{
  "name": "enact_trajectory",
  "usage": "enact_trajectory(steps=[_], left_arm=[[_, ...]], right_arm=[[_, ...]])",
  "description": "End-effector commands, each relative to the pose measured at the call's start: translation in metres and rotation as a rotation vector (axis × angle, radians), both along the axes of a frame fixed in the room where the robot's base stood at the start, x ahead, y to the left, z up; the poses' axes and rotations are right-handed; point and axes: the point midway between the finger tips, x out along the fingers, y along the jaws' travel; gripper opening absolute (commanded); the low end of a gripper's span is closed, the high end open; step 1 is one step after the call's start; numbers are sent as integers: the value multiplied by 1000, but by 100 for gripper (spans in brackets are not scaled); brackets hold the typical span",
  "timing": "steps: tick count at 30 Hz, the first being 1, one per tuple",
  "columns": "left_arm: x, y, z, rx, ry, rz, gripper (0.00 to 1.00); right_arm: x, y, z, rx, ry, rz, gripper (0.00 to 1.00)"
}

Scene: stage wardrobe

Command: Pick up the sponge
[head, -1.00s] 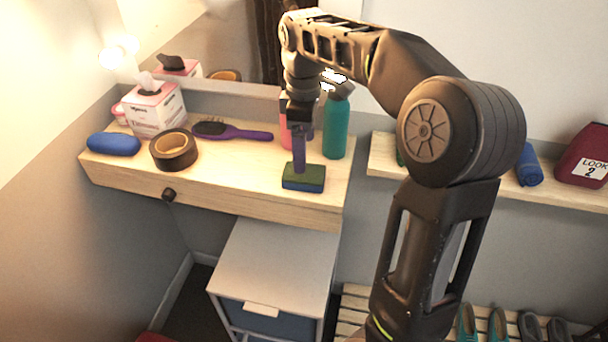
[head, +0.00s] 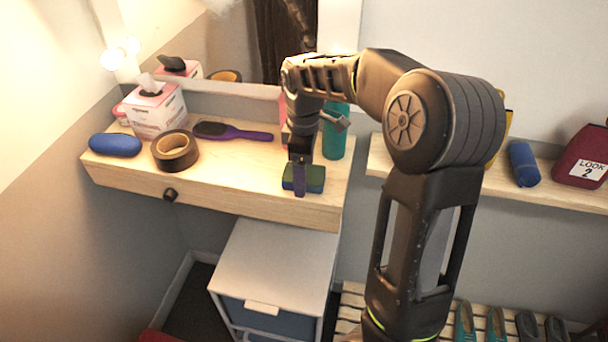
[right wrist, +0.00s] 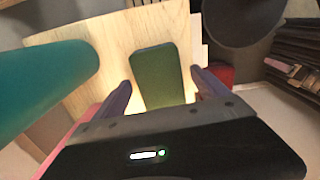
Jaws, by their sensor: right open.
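The sponge (head: 315,179), green on top with a blue lower part, lies near the front right of the wooden dressing shelf (head: 236,199). My right gripper (head: 300,180) points down at the sponge, and its purple finger covers part of it in the head view. In the right wrist view the sponge (right wrist: 158,76) lies between and just beyond the two open purple fingers (right wrist: 160,95). Nothing is held. Whether a finger touches the sponge cannot be told. My left gripper is not in view.
A teal bottle (head: 335,132) stands close behind the sponge, with a pink item (head: 283,108) beside it. A purple hairbrush (head: 232,132), a tape roll (head: 175,151), a tissue box (head: 155,110) and a blue case (head: 115,145) lie farther left. The shelf's front edge is near.

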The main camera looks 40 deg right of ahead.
Motion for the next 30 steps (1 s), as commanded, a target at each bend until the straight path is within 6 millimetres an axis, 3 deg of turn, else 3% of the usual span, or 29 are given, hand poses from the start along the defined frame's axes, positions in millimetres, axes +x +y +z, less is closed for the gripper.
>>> enact_trajectory(steps=[17, 30], left_arm=[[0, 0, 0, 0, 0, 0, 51], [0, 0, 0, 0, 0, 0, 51]], right_arm=[[0, 0, 0, 1, -1, 0, 85], [0, 0, 0, 1, -1, 1, 49]])
